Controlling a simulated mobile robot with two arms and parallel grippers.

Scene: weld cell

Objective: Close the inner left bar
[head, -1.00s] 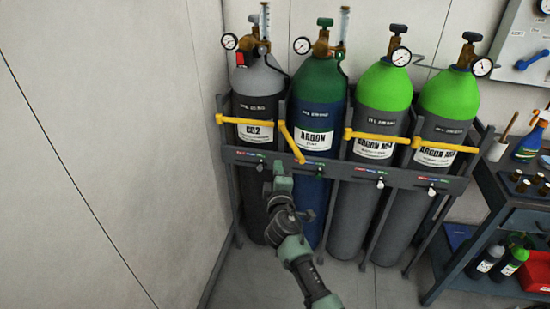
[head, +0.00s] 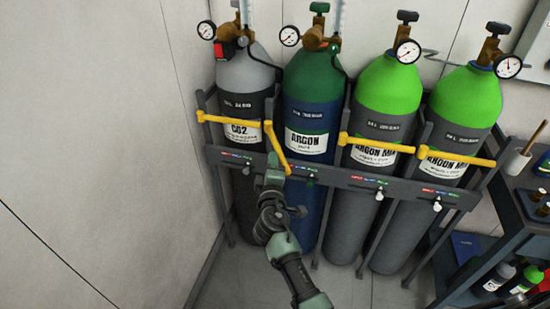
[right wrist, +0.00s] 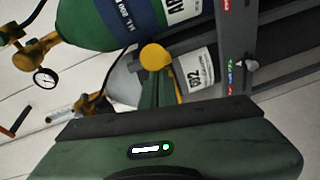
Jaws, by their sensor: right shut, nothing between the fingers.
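The rack (head: 340,179) holds gas cylinders, each with a yellow bar. The inner left bar (head: 277,150) is at the dark green ARGON cylinder (head: 310,90). It is swung out from the rack, its free end pointing toward me, and does not cross the cylinder. In the right wrist view, a round yellow bar end (right wrist: 156,57) shows just beyond the fingers. My right gripper (head: 273,163) is shut and empty, just left of the bar's free end; I cannot tell whether they touch. My left gripper is not in view.
Yellow bars cross the grey CO2 cylinder (head: 246,72) and the two bright green ARGON MIX cylinders (head: 389,88). A wall (head: 90,150) stands close on the left. A dark cart (head: 510,220) with bottles stands at right.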

